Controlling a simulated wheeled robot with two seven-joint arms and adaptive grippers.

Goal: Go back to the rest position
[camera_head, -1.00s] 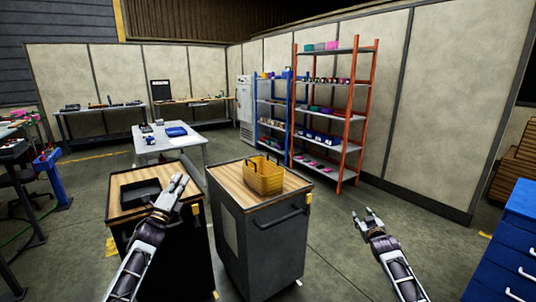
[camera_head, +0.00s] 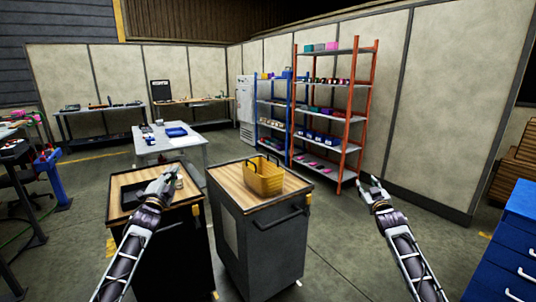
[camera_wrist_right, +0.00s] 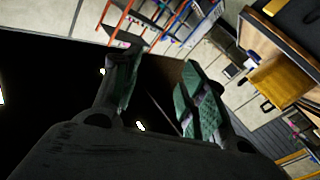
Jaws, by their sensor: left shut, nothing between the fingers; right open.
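My left gripper (camera_head: 166,178) is shut and empty. In the head view it is in front of the left cart's wooden top (camera_head: 187,194) and partly covers a dark tray (camera_head: 131,194) there. My right gripper (camera_head: 369,184) is open and empty, held over clear floor to the right of the right cart. In the right wrist view its two fingers (camera_wrist_right: 160,85) are apart with nothing between them.
The right cart (camera_head: 262,240) stands between my arms and carries a yellow basket (camera_head: 263,180). A blue drawer cabinet (camera_head: 505,245) is at the right edge. Orange shelving (camera_head: 372,110) and a blue shelf (camera_head: 257,105) stand behind. A grey table (camera_head: 195,141) is further back.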

